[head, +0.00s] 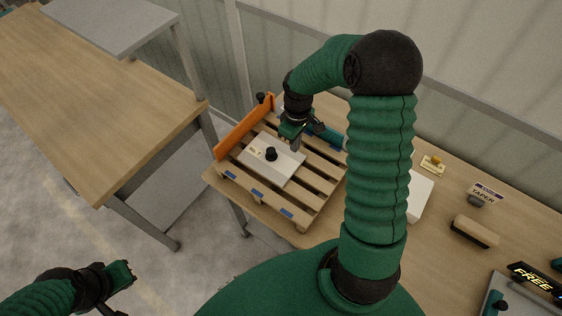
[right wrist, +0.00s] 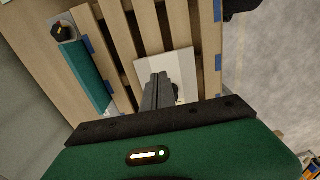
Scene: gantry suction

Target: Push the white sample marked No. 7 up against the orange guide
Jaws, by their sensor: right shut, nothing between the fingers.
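The white sample (head: 272,170) is a flat plate with a black knob on top, lying on the wooden pallet (head: 322,184). Its small label is too small to read. The orange guide (head: 243,127) stands upright along the pallet's left side, with a narrow strip of pallet between it and the sample. My right gripper (head: 296,147) is shut and empty, pointing down at the sample's back right edge; I cannot tell if it touches. The right wrist view shows its closed fingers (right wrist: 157,92) over the sample's edge (right wrist: 181,64). My left gripper (head: 128,276) is far off at lower left.
A white block (head: 419,196) is partly hidden behind my right arm. A brown block (head: 475,232) and signs lie further right. Another table (head: 90,90) stands left.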

